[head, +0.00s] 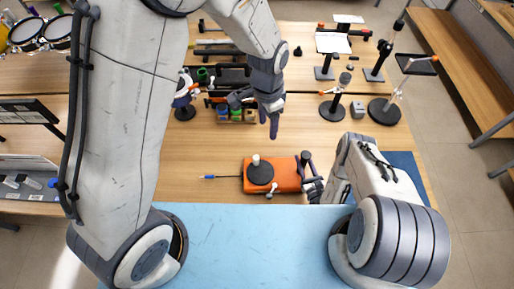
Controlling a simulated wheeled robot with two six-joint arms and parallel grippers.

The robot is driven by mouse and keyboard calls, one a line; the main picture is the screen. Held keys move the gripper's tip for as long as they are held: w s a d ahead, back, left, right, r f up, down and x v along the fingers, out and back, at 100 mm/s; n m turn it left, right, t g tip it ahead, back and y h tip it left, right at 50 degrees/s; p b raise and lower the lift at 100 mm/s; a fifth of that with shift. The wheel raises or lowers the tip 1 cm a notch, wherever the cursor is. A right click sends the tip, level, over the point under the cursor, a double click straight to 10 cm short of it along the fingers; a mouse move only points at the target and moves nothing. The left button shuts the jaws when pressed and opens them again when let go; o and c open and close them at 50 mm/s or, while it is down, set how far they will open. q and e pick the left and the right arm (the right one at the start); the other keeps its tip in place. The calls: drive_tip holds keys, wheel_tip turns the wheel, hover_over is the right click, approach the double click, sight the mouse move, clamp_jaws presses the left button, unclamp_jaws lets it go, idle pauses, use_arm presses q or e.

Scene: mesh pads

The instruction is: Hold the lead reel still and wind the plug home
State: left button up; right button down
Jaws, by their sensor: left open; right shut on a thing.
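The lead reel (287,172) is an orange block with a dark round disc on top, lying on the wooden table. A pale upright knob (256,160) stands on the disc. The plug (207,177), small with a blue part, lies on the table left of the reel, with a thin dark lead running to it. My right gripper (309,177) is shut on the right end of the reel; its fingers partly hide that end. My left gripper (257,108) is open and empty, above the table behind the reel.
Behind the reel stand a rack of small coloured pots (236,116) and a small figure-like stand (184,95). Black-based stands (332,110) stand at the back right. A blue mat (250,225) lies in front. The table left of the plug is clear.

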sight(256, 157)
use_arm(q)
drive_tip(key=w+a+f+m, duration=0.1)
drive_tip(key=w+f, duration=0.1)
drive_tip(key=f, duration=0.7)
drive_tip(key=w+a+f+m, duration=0.1)
drive_tip(key=w+f+m, duration=0.1)
drive_tip(key=f, duration=0.7)
drive_tip(key=w+a+f+m, duration=0.1)
drive_tip(key=w+f+m, duration=0.1)
drive_tip(key=f, duration=0.7)
drive_tip(key=shift+w+a+f, duration=0.15)
drive_tip(key=shift+w+f, duration=0.15)
drive_tip(key=shift+w, duration=0.35)
drive_tip(key=shift+f, duration=2.05)
clamp_jaws()
